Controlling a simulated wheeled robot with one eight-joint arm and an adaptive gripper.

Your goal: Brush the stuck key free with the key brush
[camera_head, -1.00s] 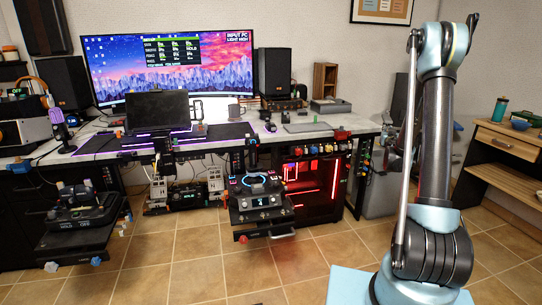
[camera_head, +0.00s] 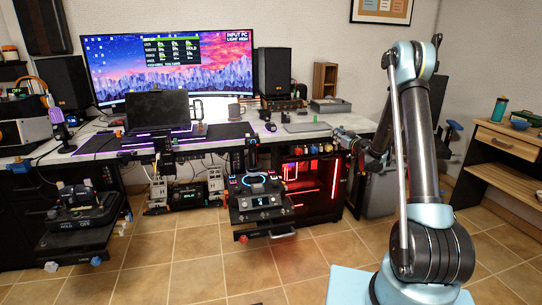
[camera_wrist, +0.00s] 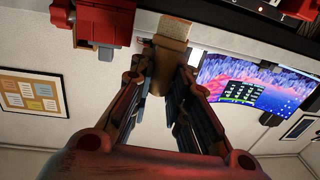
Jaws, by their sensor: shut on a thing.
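In the wrist view my gripper (camera_wrist: 166,82) is shut on a brown block-like thing with a pale tan tip (camera_wrist: 173,28), which looks like the key brush. Its tip points to the top of the picture. In the head view my gripper (camera_head: 343,137) is small and dark at the right end of the desk, and the brush cannot be made out there. A dark keyboard-like strip (camera_head: 155,139) lies on the desk before the monitor. I cannot make out a stuck key in either view.
The desk (camera_head: 310,133) carries a wide monitor (camera_head: 180,75), a dark screen (camera_head: 158,110) and speakers. A control panel (camera_head: 262,200) with lit rings stands below its front. In the wrist view a red part (camera_wrist: 105,20) is close beside the brush. Floor in front is clear.

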